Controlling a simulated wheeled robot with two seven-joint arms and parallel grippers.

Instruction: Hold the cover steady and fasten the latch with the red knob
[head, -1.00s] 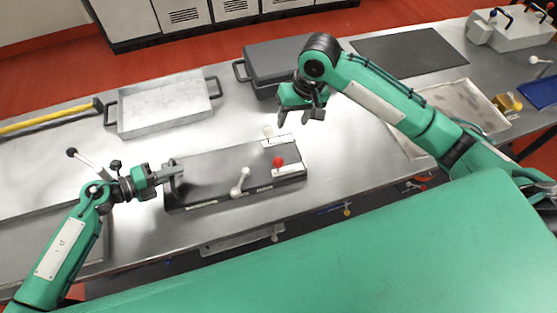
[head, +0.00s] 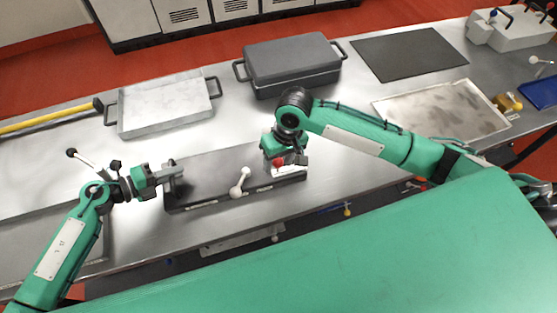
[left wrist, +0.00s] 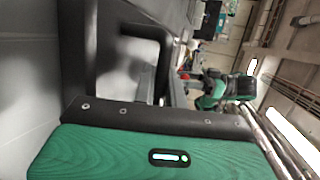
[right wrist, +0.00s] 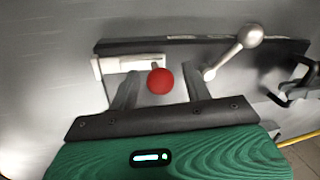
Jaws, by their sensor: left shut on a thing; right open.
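The dark grey cover (head: 215,170) lies flat on the steel bench. My left gripper (head: 172,172) is shut on the handle at the cover's left end; the dark handle (left wrist: 150,40) also shows in the left wrist view. The red knob (head: 278,161) is at the cover's right part, and in the right wrist view the red knob (right wrist: 160,80) is between my open fingers. My right gripper (right wrist: 158,92) is open above the knob, with a pale latch plate (right wrist: 110,72) beside it. Whether the fingers touch the knob cannot be told.
A latch lever with a pale knob (head: 240,183) stands on the cover's front middle. Behind are a metal tray (head: 165,108) and a dark lidded case (head: 290,62). A black mat (head: 408,53) and a worn tray (head: 440,108) lie to the right.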

